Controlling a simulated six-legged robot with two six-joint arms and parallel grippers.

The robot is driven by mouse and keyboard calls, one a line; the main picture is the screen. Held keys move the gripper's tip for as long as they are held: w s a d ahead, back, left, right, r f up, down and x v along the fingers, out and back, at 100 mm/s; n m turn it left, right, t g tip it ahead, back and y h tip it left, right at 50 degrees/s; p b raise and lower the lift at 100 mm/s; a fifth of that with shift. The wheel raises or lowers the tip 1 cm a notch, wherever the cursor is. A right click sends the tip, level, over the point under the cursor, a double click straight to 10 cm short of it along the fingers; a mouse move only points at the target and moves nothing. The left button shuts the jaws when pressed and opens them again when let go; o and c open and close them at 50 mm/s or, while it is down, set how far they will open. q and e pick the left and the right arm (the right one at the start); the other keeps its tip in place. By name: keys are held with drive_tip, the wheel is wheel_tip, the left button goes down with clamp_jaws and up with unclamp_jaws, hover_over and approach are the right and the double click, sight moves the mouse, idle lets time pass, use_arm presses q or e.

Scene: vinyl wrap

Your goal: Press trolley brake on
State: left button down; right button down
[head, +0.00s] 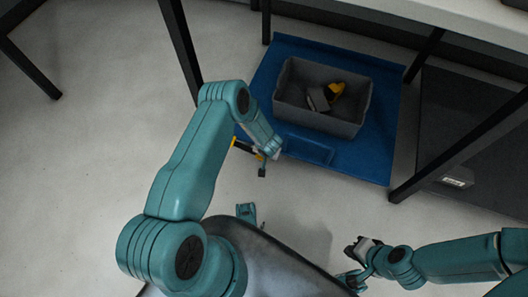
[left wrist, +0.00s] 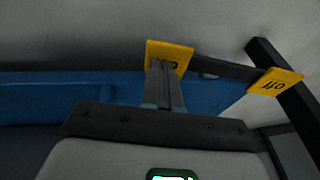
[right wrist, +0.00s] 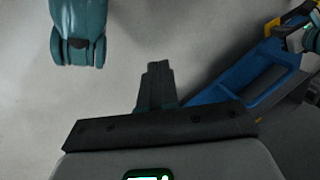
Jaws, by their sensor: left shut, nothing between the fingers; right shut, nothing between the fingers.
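The blue trolley (head: 340,165) stands on the floor under a table. At its left edge a dark bar carries yellow brake tabs. In the left wrist view one yellow tab (left wrist: 183,53) is right at my fingertips, and its marking is mostly hidden. The other yellow tab (left wrist: 278,80), marked "off", sits at the bar's right end. My left gripper (left wrist: 163,66) is shut and empty, over or touching the first tab; I cannot tell contact. It also shows in the head view (head: 262,169). My right gripper (head: 349,248) is shut and empty, away from the trolley above the floor.
A grey crate (head: 290,106) on the trolley holds grey and yellow items. Dark table legs (head: 181,50) stand left and right of the trolley. A dark shelf or panel (head: 465,130) lies to the right. The floor (head: 90,150) at left is clear.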

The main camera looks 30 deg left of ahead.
use_arm(q)
drive_tip(key=shift+d+f, duration=0.1)
drive_tip(key=shift+f, duration=0.15)
use_arm(e)
drive_tip(key=shift+w+f, duration=0.2)
